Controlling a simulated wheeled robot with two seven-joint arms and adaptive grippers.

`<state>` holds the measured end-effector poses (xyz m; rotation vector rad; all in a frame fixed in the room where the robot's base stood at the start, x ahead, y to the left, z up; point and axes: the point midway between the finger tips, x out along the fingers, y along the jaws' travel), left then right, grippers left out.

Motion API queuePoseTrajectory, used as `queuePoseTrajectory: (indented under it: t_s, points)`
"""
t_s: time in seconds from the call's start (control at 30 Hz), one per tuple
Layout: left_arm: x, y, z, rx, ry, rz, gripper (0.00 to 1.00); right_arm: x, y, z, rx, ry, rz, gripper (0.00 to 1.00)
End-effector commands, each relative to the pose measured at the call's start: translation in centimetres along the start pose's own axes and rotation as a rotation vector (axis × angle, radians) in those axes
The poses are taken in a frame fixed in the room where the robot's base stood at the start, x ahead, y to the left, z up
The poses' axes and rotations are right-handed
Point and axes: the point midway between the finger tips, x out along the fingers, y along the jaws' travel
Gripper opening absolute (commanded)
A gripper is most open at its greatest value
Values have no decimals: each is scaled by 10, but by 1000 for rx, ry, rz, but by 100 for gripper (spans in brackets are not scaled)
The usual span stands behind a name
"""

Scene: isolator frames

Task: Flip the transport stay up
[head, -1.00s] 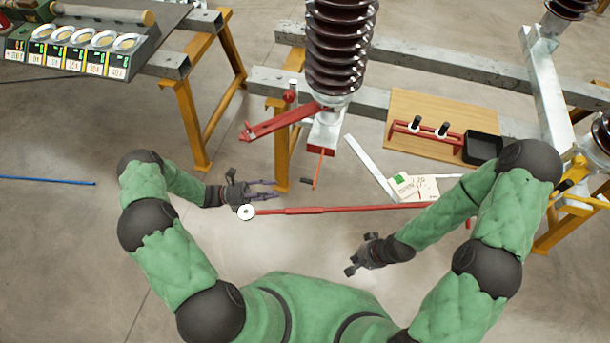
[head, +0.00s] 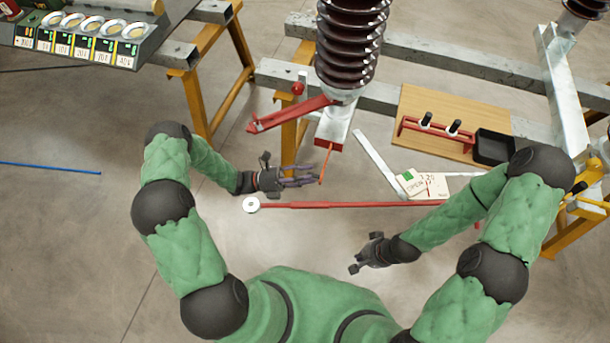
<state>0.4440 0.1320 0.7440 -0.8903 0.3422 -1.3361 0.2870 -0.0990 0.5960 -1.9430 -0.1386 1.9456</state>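A thin orange-red rod (head: 326,163) hangs from the red-ended metal bracket under the brown insulator; I cannot tell whether it or the red flat bar (head: 290,113) beside it is the transport stay. The flat bar slopes down to the left from the insulator's base. My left gripper (head: 317,177) has its fingertips at the rod's lower end. The rod's dark grip is hidden by the fingers, and whether they touch or close on it is unclear. My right gripper (head: 356,262) hangs low, apart from everything, its finger gap unclear.
A long red pole (head: 350,205) with a white disc end lies just below my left gripper. A white card (head: 423,185) lies right of it. A wooden board (head: 432,104) holds a red rack and black tray (head: 494,147). Steel beams and yellow trestles (head: 205,105) stand behind.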

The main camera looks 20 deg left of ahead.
Motion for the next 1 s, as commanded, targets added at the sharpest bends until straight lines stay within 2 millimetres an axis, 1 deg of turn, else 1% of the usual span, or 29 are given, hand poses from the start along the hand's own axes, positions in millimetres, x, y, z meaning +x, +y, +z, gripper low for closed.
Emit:
queuePoseTrajectory:
  t_s: [0.27, 0.3, 0.33, 0.37, 0.4, 0.43, 0.77, 0.87, 1.0]
  points:
    - [2, 0, 0, 0, 0, 1, 37, 0, 0, 0, 0, 0, 0, 0]
    - [2, 0, 0, 0, 0, 0, 31, 0, 0, 0, 0, 0, 0, 0]
    - [2, 0, 0, 1, 0, 1, 23, 0, 0, 0, 0, 0, 0, 0]
    - [2, 0, 0, 1, 0, 0, 14, 0, 0, 0, 0, 0, 0, 0]
    - [2, 0, 0, 1, 0, 0, 3, 0, 0, 0, 0, 0, 0, 0]
    - [2, 0, 0, 1, 0, 0, 0, 0, 0, 0, 0, 0, 0, 0]
    - [2, -2, 0, -12, 1, 3, 0, -3, -1, 0, 0, 0, 0, 0]
    - [3, -6, 2, -33, 1, 11, 0, -9, -3, 0, 0, 0, 0, 0]
    - [6, -14, 8, -90, 0, 34, 0, -23, -8, 1, 0, 0, 0, 0]
